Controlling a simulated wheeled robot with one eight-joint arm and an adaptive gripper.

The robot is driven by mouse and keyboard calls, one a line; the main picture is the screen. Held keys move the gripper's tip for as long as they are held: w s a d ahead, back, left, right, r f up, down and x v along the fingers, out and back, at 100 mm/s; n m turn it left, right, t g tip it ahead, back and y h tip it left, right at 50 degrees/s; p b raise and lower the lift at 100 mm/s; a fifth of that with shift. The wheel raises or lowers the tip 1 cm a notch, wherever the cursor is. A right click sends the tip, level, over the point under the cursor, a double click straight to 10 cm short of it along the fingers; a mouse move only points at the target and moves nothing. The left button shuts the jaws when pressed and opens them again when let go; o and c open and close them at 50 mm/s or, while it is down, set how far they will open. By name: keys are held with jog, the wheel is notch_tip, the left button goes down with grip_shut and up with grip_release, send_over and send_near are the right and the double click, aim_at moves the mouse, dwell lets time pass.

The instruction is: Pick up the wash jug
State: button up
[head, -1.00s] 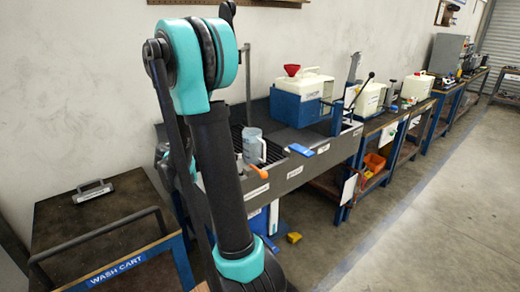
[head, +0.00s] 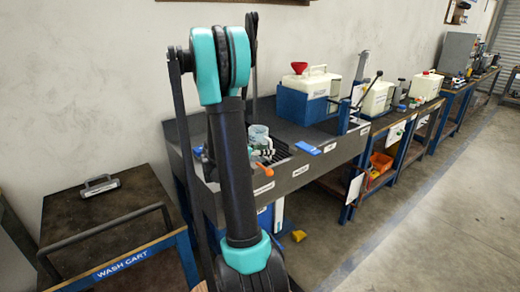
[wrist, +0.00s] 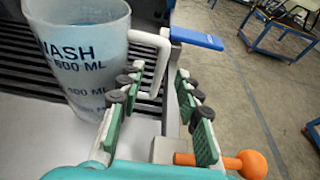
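The wash jug (wrist: 75,50) is a translucent grey-blue measuring jug with dark "WASH" and "600 ML" lettering. It stands upright at the left of the wrist view, on or beside a dark slatted grate. Its white handle (wrist: 160,62) points toward the right. My gripper (wrist: 158,78) is open, with its green-padded fingers on either side of the lower handle; I cannot tell whether either finger touches it. In the head view the jug (head: 259,131) shows partly behind my arm and gripper (head: 264,150).
An orange-knobbed lever (wrist: 250,164) sits close to the right finger. A blue flat object (wrist: 197,39) lies beyond the handle. The dark sink bench (head: 330,160) carries a blue-and-white container with a red funnel (head: 302,82). A wash cart (head: 120,215) stands at left.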

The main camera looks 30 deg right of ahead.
aim_at(270, 159)
jog(key=x, duration=0.3)
jog(key=shift+d, duration=0.15)
jog(key=shift+w, duration=0.1)
grip_shut()
dwell(0.3)
